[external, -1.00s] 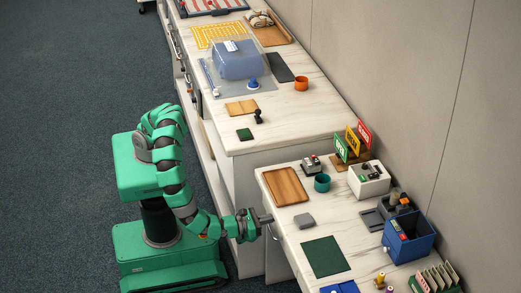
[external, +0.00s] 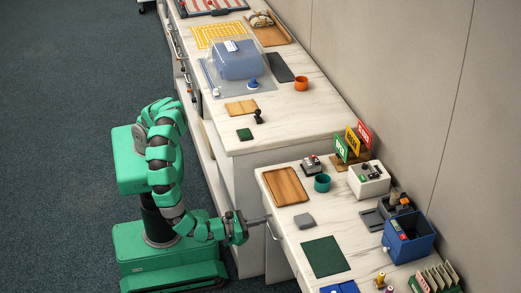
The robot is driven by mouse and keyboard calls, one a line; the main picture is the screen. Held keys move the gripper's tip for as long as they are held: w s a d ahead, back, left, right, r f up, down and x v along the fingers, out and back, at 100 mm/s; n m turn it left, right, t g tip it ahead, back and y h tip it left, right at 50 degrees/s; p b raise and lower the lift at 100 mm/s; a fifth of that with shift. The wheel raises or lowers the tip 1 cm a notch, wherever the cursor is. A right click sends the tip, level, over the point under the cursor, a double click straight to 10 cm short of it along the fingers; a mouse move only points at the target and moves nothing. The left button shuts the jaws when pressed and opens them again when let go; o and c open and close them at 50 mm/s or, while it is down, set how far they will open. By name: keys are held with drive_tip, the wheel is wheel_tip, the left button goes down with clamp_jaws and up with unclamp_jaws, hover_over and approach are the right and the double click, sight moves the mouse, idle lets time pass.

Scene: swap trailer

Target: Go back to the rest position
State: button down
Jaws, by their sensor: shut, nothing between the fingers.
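My gripper (external: 262,219) is at the end of my green arm, low beside the left edge of the nearer, lower counter. It points right, toward the counter's side near a metal handle (external: 273,231). The gripper is small in the picture; its fingers look closed together and hold nothing. Whether the fingertips touch the counter's side cannot be told.
The lower counter (external: 345,224) carries a wooden tray (external: 285,186), a grey block (external: 304,221), a dark green mat (external: 323,257) and a blue box (external: 409,240). The higher counter (external: 288,125) stands behind. Open dark carpet (external: 70,110) lies to the left.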

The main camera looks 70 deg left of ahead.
drive_tip(key=s+p, duration=0.1)
drive_tip(key=s, duration=0.8)
drive_tip(key=w+a+r+n+g+y+p, duration=0.35)
drive_tip(key=w+a+r+n, duration=0.35)
drive_tip(key=w+r+n, duration=0.3)
drive_tip(key=w+a+r+n+g+y+p, duration=0.2)
drive_tip(key=w+a+r+n+g+y, duration=0.45)
drive_tip(key=w+r, duration=0.5)
drive_tip(key=w+a+r+n+h+b, duration=0.1)
drive_tip(key=w+a+r+n+h, duration=0.2)
drive_tip(key=w+a+r+n, duration=0.4)
drive_tip(key=w+a+r+n+h+b, duration=0.1)
drive_tip(key=w+a+r+n+h, duration=0.15)
drive_tip(key=a+r, duration=0.45)
drive_tip(key=a+r+n+t+h+b, duration=0.1)
drive_tip(key=a+r+n, duration=0.25)
drive_tip(key=r, duration=0.55)
drive_tip(key=a+r+n+t+h+b, duration=0.1)
drive_tip(key=a+r+n+h, duration=0.1)
drive_tip(key=a+r, duration=0.5)
drive_tip(key=s+a+r+n+t+h+b, duration=0.1)
drive_tip(key=s+a+r+n+t, duration=0.3)
drive_tip(key=r, duration=0.7)
drive_tip(key=s+a+r+n+t+h, duration=0.1)
drive_tip(key=s+a+r, duration=0.45)
drive_tip(key=r, duration=0.55)
wheel_tip(320, 180, up, 14)
drive_tip(key=p, duration=1.4)
drive_tip(key=shift+d, duration=0.25)
